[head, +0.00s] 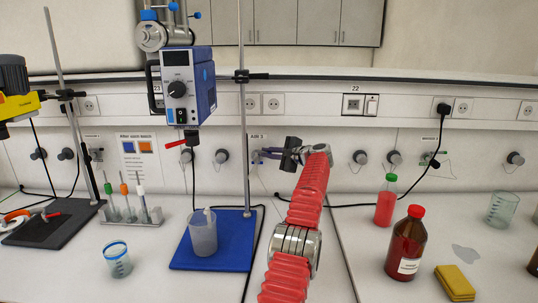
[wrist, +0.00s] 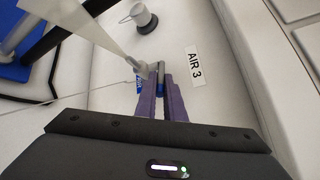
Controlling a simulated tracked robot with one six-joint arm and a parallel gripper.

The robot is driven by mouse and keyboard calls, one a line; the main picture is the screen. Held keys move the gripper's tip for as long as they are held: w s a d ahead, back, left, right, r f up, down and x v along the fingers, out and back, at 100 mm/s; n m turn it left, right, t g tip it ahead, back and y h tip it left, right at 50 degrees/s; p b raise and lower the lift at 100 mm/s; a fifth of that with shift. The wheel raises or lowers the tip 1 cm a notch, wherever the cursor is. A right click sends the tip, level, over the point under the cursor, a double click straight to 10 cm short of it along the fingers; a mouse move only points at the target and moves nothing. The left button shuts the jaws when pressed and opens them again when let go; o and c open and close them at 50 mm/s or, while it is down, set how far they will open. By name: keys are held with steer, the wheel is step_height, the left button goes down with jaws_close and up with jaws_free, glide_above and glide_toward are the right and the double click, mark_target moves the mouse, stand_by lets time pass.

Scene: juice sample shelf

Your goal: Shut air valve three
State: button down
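The label AIR 3 (wrist: 193,66) is on the white wall panel, and it also shows small in the head view (head: 257,135). Beside the label in the wrist view is a small grey valve (wrist: 143,68) with a blue part at its left. My gripper (wrist: 160,78) has its two purple fingers close together at this valve, with a narrow blue-grey handle between their tips. In the head view my gripper (head: 262,153) reaches the wall under the label. The fingers hide much of the valve, so the handle's angle is hard to tell.
A stand with a blue stirrer (head: 190,85) and a beaker (head: 203,235) is left of my arm. A brown bottle (head: 406,245), a red bottle (head: 386,203) and a yellow sponge (head: 455,283) stand to the right. Other grey wall knobs (head: 360,157) flank the valve.

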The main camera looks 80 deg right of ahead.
steer(key=c, duration=2.1)
jaws_free()
steer(key=shift+w+f, duration=0.1)
steer(key=shift+f, duration=0.25)
steer(key=shift+r, duration=0.25)
steer(key=shift+s+a, duration=0.1)
steer(key=shift+s, duration=0.1)
steer(key=shift+s+a+r, duration=0.15)
steer(key=shift+s+r, duration=0.05)
steer(key=shift+s, duration=0.15)
steer(key=v, duration=1.2)
steer(key=shift+s+a, duration=0.2)
steer(key=shift+a, duration=0.05)
